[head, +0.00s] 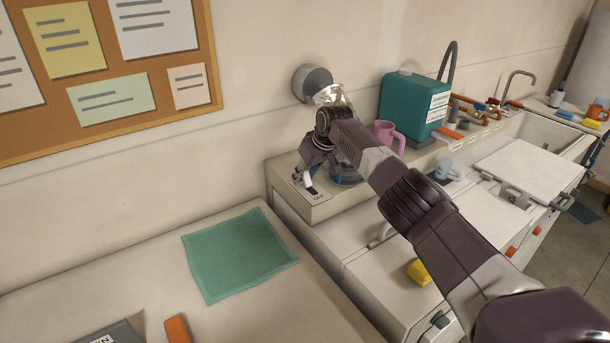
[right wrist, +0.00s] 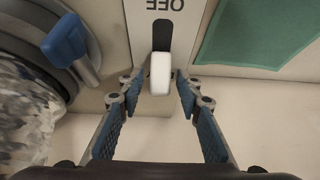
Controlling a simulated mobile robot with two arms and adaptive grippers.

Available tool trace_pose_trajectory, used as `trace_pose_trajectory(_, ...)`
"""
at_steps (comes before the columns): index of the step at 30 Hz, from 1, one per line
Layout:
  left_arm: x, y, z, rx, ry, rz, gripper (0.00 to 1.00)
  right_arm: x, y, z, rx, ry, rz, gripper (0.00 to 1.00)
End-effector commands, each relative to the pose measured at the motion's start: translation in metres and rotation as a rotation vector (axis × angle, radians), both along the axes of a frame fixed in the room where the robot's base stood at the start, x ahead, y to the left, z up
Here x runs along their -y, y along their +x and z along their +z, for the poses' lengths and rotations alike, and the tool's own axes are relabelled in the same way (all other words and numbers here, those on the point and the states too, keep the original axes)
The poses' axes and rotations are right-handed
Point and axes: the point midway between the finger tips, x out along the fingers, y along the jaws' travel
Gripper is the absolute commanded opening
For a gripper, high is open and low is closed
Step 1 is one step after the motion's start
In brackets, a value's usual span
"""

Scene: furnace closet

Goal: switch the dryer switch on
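The dryer switch is a white lever (right wrist: 160,73) in a dark slot on a pale plate marked OFF. In the right wrist view the lever stands between my right gripper's fingers (right wrist: 158,92), with a gap on each side. The OFF word is upside down beyond the slot's far end, and the lever is at the slot's near part. In the head view the lever (head: 308,181) shows just below my right gripper (head: 314,163), on the pale panel's left end. The gripper is open and holds nothing. My left gripper is not in view.
A round hatch with a blue handle (right wrist: 65,42) is beside the switch. A green cloth (head: 240,254) lies on the surface in front. A pink mug (head: 385,133) and a teal jug (head: 413,98) stand behind my right arm. A yellow object (head: 419,272) lies below the arm.

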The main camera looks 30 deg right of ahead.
Motion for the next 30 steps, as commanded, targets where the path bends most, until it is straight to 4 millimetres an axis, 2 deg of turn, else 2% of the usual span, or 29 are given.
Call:
trace_pose_trajectory(9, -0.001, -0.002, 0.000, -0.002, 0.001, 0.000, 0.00, 0.000, 0.000, 0.002, 0.003, 0.000, 0.000, 0.35)
trace_pose_trajectory(14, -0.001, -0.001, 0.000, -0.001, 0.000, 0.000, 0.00, 0.001, -0.003, 0.009, 0.004, 0.002, 0.002, 0.35)
trace_pose_trajectory(20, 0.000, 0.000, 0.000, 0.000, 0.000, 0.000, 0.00, 0.003, -0.014, 0.028, 0.005, -0.002, 0.002, 0.35)
trace_pose_trajectory(30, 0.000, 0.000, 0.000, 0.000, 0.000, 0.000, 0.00, 0.007, -0.044, 0.081, 0.003, -0.002, 0.001, 0.35)
